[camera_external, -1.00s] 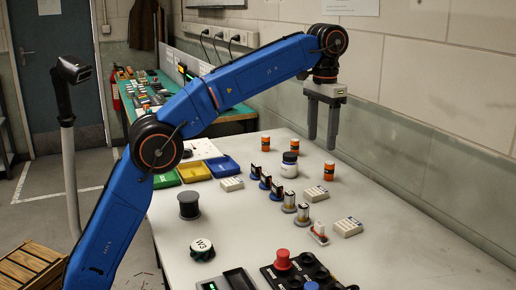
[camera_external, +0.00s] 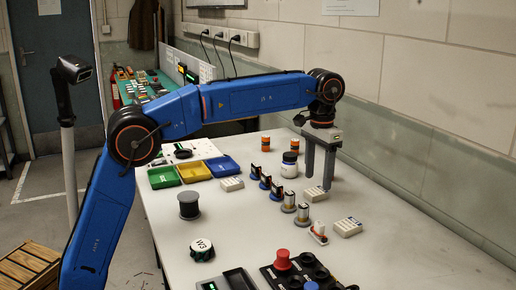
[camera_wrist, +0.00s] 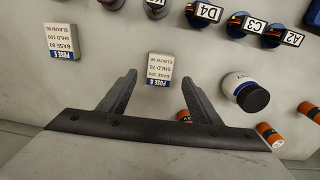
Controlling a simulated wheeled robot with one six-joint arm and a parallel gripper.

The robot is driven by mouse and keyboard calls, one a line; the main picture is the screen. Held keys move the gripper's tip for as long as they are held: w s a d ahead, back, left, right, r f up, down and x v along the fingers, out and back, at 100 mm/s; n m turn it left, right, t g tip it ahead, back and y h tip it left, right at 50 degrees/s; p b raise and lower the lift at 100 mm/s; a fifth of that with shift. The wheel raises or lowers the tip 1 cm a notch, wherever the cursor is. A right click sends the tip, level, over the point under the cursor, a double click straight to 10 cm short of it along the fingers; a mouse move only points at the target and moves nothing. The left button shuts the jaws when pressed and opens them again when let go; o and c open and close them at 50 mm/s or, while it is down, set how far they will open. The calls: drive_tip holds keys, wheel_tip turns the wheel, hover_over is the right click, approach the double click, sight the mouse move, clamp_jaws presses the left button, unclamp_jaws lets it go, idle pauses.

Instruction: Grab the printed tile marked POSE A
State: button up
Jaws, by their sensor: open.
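The tile marked POSE A (camera_wrist: 160,69) is a small white block with a blue label strip and printed lines. In the wrist view it lies just beyond and between the fingertips of my gripper (camera_wrist: 159,77). In the external view a white tile (camera_external: 315,195), which matches it by its place near the white jar, lies flat on the table. My gripper (camera_external: 318,182) points down close above that tile, open and empty. I cannot tell the exact height left between fingertips and tile.
A second printed tile (camera_wrist: 62,42) lies to the left in the wrist view. A white jar with a dark lid (camera_wrist: 245,92) stands right of the fingers. Orange cylinders (camera_wrist: 270,135) and a row of labelled pieces (camera_wrist: 256,27) stand nearby. A wall (camera_external: 440,130) runs along the table's far side.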

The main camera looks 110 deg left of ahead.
sight(316, 191)
wheel_tip(316, 191, down, 4)
drive_tip(key=shift+s+d, duration=0.1)
drive_tip(key=shift+d, duration=0.05)
drive_tip(key=c, duration=1.1)
drive_tip(key=shift+r, duration=0.1)
